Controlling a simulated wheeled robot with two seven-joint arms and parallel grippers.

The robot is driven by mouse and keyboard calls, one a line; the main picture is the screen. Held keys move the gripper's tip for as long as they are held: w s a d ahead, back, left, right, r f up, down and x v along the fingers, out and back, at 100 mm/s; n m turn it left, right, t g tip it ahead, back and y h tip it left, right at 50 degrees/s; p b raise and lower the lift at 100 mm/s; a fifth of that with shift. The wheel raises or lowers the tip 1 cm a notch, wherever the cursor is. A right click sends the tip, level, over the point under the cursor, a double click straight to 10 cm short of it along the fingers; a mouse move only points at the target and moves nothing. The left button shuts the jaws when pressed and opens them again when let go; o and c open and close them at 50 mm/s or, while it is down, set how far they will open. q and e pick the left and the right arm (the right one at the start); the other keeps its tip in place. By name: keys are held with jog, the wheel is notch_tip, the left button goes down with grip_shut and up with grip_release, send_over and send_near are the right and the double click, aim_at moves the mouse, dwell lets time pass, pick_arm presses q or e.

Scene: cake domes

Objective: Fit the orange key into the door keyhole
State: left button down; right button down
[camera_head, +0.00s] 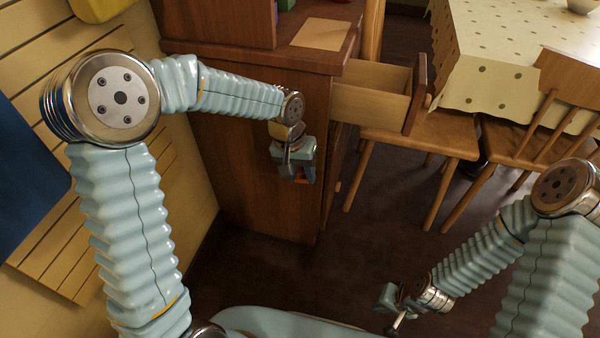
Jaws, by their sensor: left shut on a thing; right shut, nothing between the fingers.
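My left gripper (297,173) is in front of the side panel of a brown wooden cabinet (250,185), below the level of its open drawer. It is shut on the orange key (303,181), of which only a small orange patch shows between the fingers. The rest of the key is hidden by the gripper. The keyhole cannot be made out; the cabinet's front is seen at a steep angle. My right gripper (396,322) is shut and empty, low in the view over the dark floor, well apart from the cabinet.
A drawer (370,103) sticks out of the cabinet to the right, above and beside my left gripper. A wooden chair (425,140) and a table with a dotted cloth (500,60) stand at the right. The dark floor (370,240) between the cabinet and my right arm is clear.

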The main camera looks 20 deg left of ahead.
aim_at(298, 176)
pick_arm(q)
jog(key=shift+w, duration=0.3)
jog(key=c, duration=0.5)
grip_release()
jog(key=shift+c, duration=0.2)
jog(key=r+p, duration=0.2)
jog(key=r, duration=0.1)
jog(key=r+p, duration=0.2)
jog(key=shift+s+a, duration=0.15)
jog(key=shift+a, duration=0.25)
